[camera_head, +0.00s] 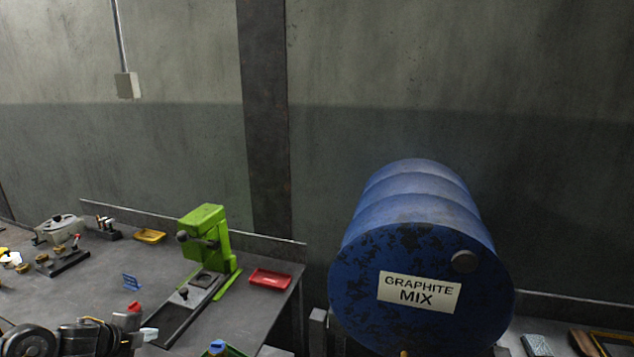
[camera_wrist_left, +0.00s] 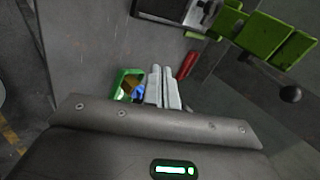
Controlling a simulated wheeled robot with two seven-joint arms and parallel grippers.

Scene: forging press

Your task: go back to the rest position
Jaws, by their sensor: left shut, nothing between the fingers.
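My left gripper (camera_head: 150,334) is low over the front of the grey workbench (camera_head: 85,290), at the bottom left of the head view. In the left wrist view its two pale fingers (camera_wrist_left: 164,87) lie side by side, shut with nothing between them. The fingers appear next to a green tray (camera_wrist_left: 120,80) holding a blue and a brown item. I cannot tell how high they are above the bench. My right gripper is in neither view.
A green press (camera_head: 207,240) stands on the bench beside a red tray (camera_head: 270,278). A yellow tray (camera_head: 149,236) and several fixtures are at the back left. A large blue drum (camera_head: 420,250) labelled "GRAPHITE MIX" lies right of the bench. A wall closes the back.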

